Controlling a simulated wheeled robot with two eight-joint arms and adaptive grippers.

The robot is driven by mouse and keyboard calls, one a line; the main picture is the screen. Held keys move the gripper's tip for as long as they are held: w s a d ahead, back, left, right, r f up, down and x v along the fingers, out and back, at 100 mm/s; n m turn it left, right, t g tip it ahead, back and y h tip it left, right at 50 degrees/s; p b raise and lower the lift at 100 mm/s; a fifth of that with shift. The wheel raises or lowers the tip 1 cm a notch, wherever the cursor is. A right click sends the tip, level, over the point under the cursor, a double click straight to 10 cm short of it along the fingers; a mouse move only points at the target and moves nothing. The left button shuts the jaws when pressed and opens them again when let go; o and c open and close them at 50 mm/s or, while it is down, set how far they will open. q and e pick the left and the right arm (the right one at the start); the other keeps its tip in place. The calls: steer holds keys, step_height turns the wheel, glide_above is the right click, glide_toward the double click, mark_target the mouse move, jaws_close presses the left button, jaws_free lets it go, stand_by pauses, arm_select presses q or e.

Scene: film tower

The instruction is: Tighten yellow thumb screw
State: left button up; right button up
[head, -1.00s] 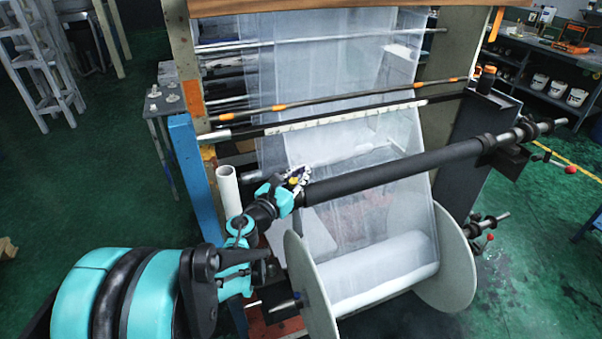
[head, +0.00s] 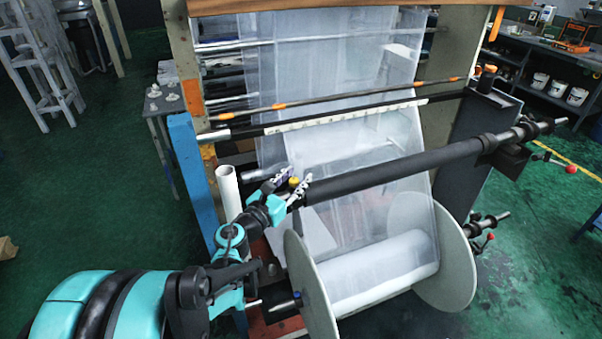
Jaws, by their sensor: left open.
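The yellow thumb screw (head: 294,182) shows as a small yellow spot near the left end of the black roller shaft (head: 395,172). My left gripper (head: 285,186) is at that end of the shaft, with its fingers apart on either side of the yellow screw. I cannot tell whether the fingers touch it. My left arm comes in from the lower left and hides the shaft's left end and its support. My right gripper is not in view.
A film roll (head: 375,270) between two large white discs lies below the shaft. A white tube (head: 228,192) stands upright next to a blue post (head: 188,170) at the left. Clear film hangs behind the shaft.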

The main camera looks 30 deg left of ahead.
arm_select(q)
steer(key=s, duration=0.9)
steer(key=shift+a, duration=0.3)
steer(key=shift+o, duration=0.3)
steer(key=shift+w, duration=0.1)
steer(key=w+p, duration=0.1)
steer(key=w, duration=0.6)
steer(key=shift+d+p, duration=0.2)
steer(key=shift+p, duration=0.15)
steer(key=shift+w, duration=0.6)
jaws_close()
